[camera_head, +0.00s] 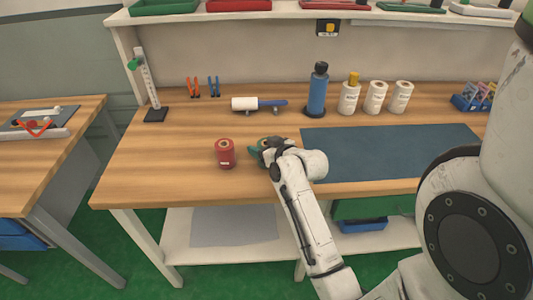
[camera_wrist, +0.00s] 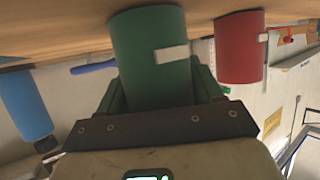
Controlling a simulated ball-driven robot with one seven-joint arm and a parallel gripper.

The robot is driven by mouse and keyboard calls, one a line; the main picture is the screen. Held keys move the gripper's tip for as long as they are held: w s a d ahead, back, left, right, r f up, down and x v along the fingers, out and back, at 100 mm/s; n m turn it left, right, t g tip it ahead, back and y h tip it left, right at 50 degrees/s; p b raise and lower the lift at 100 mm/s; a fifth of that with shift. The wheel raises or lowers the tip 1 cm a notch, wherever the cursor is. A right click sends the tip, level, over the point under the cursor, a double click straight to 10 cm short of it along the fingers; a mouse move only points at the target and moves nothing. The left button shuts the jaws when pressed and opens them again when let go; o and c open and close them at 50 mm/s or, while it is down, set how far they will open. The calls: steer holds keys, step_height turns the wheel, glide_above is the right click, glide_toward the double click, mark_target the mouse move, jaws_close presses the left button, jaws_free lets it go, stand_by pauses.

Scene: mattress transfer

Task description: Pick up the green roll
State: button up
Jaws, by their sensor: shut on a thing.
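The green roll (camera_wrist: 150,50) stands between the jaws of my gripper (camera_wrist: 155,95) in the wrist view, with a pale label on its side. My gripper is shut on it. In the head view my gripper (camera_head: 262,152) is at the front part of the workbench, and the green roll is mostly hidden behind my wrist. I cannot tell whether the roll still touches the bench top. A red roll (camera_head: 225,153) stands just left of my gripper; it also shows in the wrist view (camera_wrist: 239,47).
The wooden workbench (camera_head: 165,175) holds a dark blue mat (camera_head: 390,150) to the right. Behind are a blue bottle (camera_head: 317,92), white rolls (camera_head: 376,97), a paint roller (camera_head: 258,104) and a height gauge (camera_head: 148,85). Bench space left of the red roll is clear.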

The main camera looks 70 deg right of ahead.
steer(key=shift+c, duration=1.3)
steer(key=shift+r, duration=0.1)
